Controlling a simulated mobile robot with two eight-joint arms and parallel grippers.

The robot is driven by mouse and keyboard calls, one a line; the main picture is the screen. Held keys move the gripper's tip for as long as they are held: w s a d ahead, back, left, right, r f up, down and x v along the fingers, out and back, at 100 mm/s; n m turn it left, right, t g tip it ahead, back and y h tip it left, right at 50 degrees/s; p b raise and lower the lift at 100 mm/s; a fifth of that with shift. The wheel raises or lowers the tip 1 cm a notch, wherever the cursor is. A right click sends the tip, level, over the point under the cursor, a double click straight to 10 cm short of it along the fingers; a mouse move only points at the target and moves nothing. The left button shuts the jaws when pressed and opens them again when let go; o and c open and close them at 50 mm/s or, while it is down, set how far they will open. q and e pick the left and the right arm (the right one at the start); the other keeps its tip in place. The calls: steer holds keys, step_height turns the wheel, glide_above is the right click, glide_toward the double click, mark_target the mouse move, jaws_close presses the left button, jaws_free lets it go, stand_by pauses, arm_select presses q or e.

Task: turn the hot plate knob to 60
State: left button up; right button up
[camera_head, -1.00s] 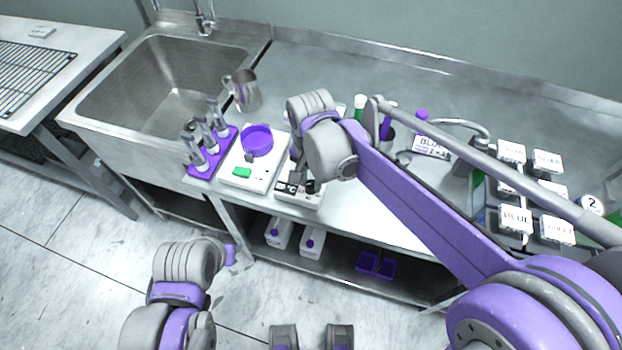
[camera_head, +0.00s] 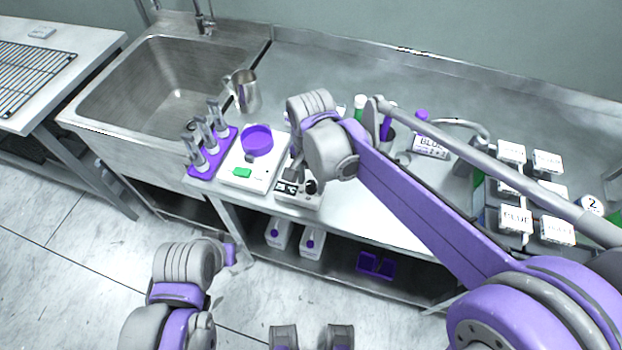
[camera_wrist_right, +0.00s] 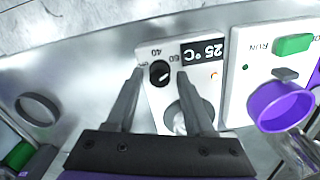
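The hot plate (camera_head: 283,197) stands at the front edge of the steel counter, its display reading 25 °C. Its black round knob (camera_head: 311,187) is beside the display. In the right wrist view the knob (camera_wrist_right: 159,73) sits between the fingertips of my right gripper (camera_wrist_right: 160,75), with a gap on each side. The display (camera_wrist_right: 204,53) is upside down there, and 40 and 60 are printed around the knob. The knob's setting is too small to read surely. My right gripper (camera_head: 297,172) is open and empty. My left gripper (camera_head: 238,256) is low in front of the counter, its fingers mostly hidden.
A metal jug (camera_head: 244,91) is near the sink (camera_head: 170,80). Labelled boxes (camera_head: 515,219) are on the right.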

mark_target(311, 183)
steer(key=shift+o, duration=0.3)
step_height(311, 183, up, 11)
steer(key=shift+p, duration=0.35)
steer(key=shift+f, duration=0.1)
stand_by(0.3)
steer(key=s+d+f+n+t, duration=0.2)
steer(key=s+d+f+n, duration=0.1)
steer(key=s+d+f, duration=0.3)
steer(key=s+d+f+n+t, duration=0.3)
steer(key=s+d+f, duration=0.2)
steer(key=s+d, duration=0.3)
steer(key=d, duration=0.3)
steer(key=shift+s+d+f+n, duration=0.25)
steer(key=shift+s+f+n, duration=0.1)
steer(key=shift+f+n, duration=0.05)
